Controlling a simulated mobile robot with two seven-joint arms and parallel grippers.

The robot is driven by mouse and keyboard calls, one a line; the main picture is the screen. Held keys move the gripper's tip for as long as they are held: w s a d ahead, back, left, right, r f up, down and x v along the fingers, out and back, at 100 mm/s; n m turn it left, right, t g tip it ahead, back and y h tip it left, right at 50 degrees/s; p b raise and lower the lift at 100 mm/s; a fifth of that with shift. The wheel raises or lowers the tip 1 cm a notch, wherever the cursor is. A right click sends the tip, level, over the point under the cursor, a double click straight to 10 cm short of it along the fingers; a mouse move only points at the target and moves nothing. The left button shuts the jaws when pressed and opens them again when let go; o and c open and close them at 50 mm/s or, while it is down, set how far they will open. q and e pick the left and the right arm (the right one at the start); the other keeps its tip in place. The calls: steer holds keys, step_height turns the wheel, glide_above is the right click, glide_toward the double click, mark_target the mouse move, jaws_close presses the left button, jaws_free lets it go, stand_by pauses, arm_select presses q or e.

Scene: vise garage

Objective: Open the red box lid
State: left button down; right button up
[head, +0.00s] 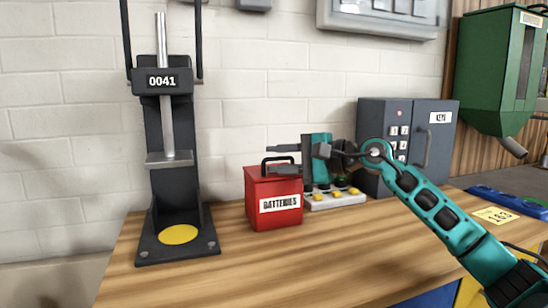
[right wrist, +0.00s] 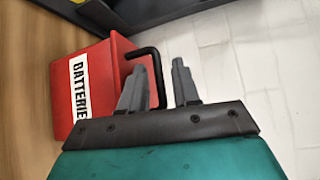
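The red box (head: 258,208) with a white "BATTERIES" label stands on the wooden bench, and its lid looks closed. A black bar handle (head: 265,160) rises from the lid. My right gripper (head: 271,158) comes in from the right at handle height, its two grey fingers apart. In the right wrist view, the red box (right wrist: 98,65) is at the left, and the outer bar of the handle (right wrist: 159,80) shows between the spread fingers of my right gripper (right wrist: 158,72). I cannot tell whether either finger touches it. My left gripper is not in view.
A black press (head: 160,130) marked 0041 stands left of the box. A white panel with yellow buttons (head: 335,199) is right of it, before a grey key cabinet (head: 432,135). The bench (head: 265,260) in front is clear.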

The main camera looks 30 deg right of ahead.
steer(key=shift+s, duration=0.1)
steer(key=shift+c, duration=0.2)
jaws_close()
